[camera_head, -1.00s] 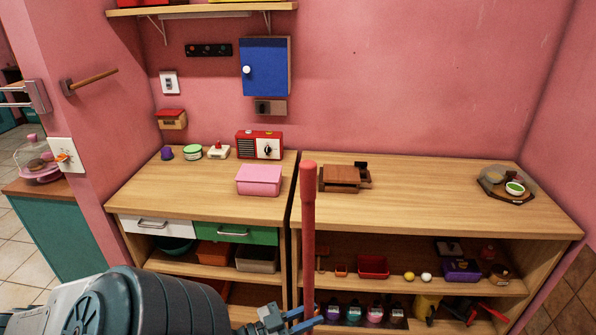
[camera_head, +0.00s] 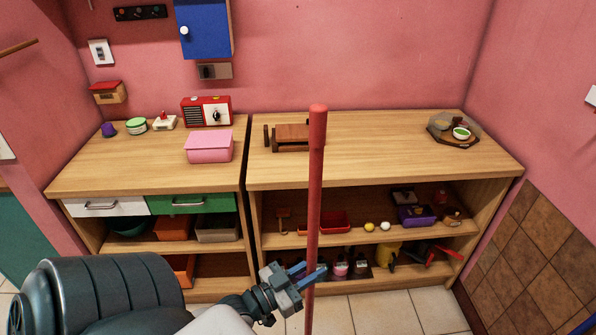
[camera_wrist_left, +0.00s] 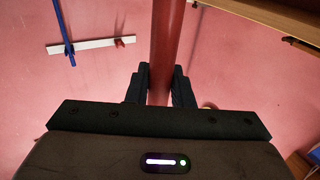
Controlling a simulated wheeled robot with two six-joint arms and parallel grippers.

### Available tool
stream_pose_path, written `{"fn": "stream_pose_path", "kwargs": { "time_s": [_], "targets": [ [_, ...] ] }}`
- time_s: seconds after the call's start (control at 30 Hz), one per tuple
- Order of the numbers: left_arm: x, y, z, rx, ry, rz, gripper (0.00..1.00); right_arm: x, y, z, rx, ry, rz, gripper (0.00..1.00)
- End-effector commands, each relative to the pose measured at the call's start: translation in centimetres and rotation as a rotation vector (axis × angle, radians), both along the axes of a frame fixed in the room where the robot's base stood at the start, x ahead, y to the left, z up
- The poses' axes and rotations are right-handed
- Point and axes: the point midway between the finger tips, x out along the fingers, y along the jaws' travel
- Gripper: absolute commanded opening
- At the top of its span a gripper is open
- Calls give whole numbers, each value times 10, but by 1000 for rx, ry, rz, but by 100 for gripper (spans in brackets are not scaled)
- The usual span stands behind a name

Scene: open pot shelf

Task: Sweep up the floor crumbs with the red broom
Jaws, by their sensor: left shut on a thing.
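The red broom's handle (camera_head: 315,180) stands nearly upright in front of the shelf in the head view. Its lower end is out of the picture. My left gripper (camera_head: 305,279) is shut on the handle low in the head view. In the left wrist view the red handle (camera_wrist_left: 164,50) runs up between the two dark fingers of my left gripper (camera_wrist_left: 159,88). A strip of tiled floor (camera_head: 385,311) shows in front of the shelf. I see no crumbs on it. My right gripper is not in view.
A wooden counter with open shelves stands ahead, in a left unit (camera_head: 140,177) and a right unit (camera_head: 390,165). A pink box (camera_head: 209,147) and a red radio (camera_head: 206,111) stand on the left top. A tiled wall part (camera_head: 540,240) closes the right side.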

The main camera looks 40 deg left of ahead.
Motion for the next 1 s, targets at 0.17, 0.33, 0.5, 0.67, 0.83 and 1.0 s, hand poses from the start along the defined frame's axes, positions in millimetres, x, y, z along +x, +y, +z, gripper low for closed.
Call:
{"fn": "stream_pose_path", "kwargs": {
  "time_s": [0.17,0.33,0.5,0.67,0.83,1.0],
  "targets": [
    [5,-4,0,-2,-4,1,0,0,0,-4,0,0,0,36],
    [17,-14,-1,-6,-6,2,0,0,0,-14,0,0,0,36],
    [30,-25,0,-5,-6,2,0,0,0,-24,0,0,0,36],
    [43,-36,0,-3,-5,1,0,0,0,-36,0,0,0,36],
    [49,-42,3,-3,-2,1,0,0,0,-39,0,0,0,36],
    [56,-49,-1,-5,-6,2,0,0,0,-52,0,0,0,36]
  ]
}}
